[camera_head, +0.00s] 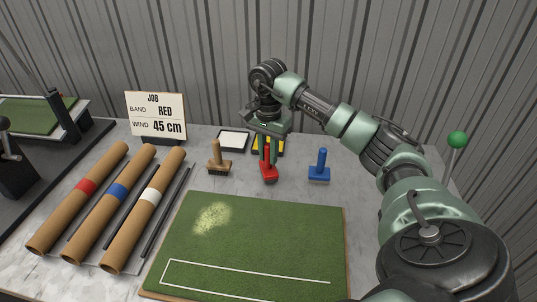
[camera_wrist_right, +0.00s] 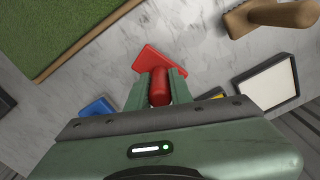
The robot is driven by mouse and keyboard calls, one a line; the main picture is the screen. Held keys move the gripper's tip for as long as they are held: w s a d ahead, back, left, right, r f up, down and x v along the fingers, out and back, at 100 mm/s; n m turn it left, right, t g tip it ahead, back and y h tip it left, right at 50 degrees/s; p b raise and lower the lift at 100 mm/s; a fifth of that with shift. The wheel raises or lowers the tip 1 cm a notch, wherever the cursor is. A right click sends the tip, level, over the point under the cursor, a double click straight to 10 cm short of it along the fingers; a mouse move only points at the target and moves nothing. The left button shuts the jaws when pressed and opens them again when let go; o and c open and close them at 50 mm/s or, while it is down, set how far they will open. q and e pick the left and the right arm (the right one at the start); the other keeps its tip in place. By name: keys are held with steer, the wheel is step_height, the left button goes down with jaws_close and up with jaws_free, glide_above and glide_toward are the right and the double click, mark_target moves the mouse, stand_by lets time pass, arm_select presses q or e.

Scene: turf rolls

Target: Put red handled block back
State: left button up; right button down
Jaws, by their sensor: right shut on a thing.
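The red handled block (camera_head: 269,175) stands upright at the table's back middle, between a brown handled block (camera_head: 218,160) and a blue handled block (camera_head: 319,167). My right gripper (camera_head: 268,157) points down over it and is shut on its handle. In the right wrist view the red handle (camera_wrist_right: 160,88) sits between the two fingers, with the red base (camera_wrist_right: 150,58) beyond. Whether the base touches the table is hard to tell. My left gripper is not in view.
A white pad (camera_head: 233,141) and a partly hidden yellow pad (camera_head: 262,149) lie behind the blocks. A green turf sheet (camera_head: 250,245) lies in front. Several cardboard tubes with coloured bands lie left, near a job sign (camera_head: 156,116).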

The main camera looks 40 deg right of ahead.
steer(key=shift+f, duration=0.4)
steer(key=shift+f, duration=0.2)
steer(key=c, duration=1.3)
jaws_free()
steer(key=shift+o, duration=0.2)
steer(key=shift+r, duration=0.15)
step_height(320, 180, up, 12)
steer(key=shift+r, duration=0.1)
